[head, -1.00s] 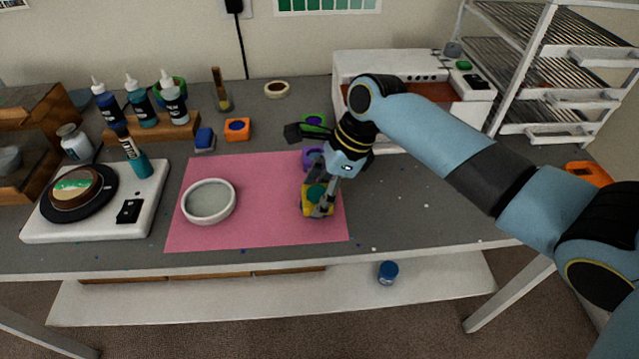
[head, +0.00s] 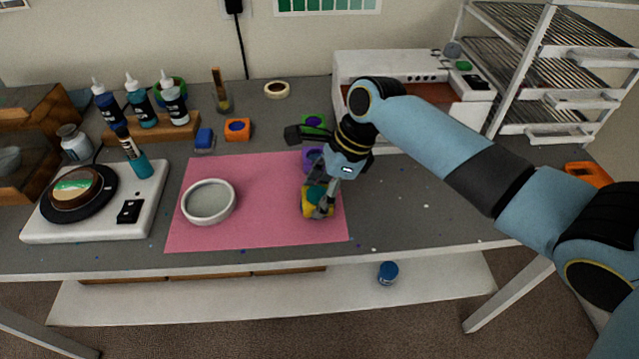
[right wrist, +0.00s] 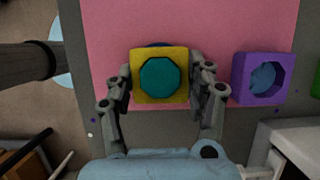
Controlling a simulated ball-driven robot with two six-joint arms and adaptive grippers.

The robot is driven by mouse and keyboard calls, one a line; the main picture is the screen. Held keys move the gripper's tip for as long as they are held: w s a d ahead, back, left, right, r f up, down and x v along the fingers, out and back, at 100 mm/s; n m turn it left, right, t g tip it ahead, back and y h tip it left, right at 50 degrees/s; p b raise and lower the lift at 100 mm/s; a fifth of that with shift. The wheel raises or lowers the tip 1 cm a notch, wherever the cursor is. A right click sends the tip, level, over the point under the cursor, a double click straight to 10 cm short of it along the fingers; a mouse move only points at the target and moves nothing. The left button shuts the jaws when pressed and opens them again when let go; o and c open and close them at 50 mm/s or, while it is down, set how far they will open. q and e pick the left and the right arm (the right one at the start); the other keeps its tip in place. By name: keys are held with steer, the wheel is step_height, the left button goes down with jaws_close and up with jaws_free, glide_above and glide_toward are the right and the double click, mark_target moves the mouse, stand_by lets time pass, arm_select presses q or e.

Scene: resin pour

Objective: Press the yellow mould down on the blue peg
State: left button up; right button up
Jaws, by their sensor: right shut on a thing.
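The yellow mould (head: 308,209) is at the right part of the pink mat, between the fingers of my right gripper (head: 325,207). In the right wrist view the yellow mould (right wrist: 160,98) is a square block with a teal eight-sided centre (right wrist: 160,75). My right gripper (right wrist: 163,85) is shut on its two sides. A sliver of dark blue (right wrist: 158,45) shows at the mould's far edge; I cannot tell whether it is the blue peg. The space under the mould is hidden. My left gripper is not in view.
A purple mould (head: 311,154) stands close behind on the pink mat (head: 260,215). A white round dish (head: 208,202) is to the left. Orange (head: 237,129) and green (head: 314,121) moulds and a blue block (head: 204,138) stand behind the mat. The mat's middle is clear.

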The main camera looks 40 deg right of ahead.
steer(key=o, duration=1.6)
steer(key=shift+c, duration=0.2)
steer(key=shift+r, duration=0.1)
step_height(320, 180, up, 3)
steer(key=p, duration=0.4)
steer(key=shift+r+p, duration=0.85)
steer(key=shift+r, duration=1.6)
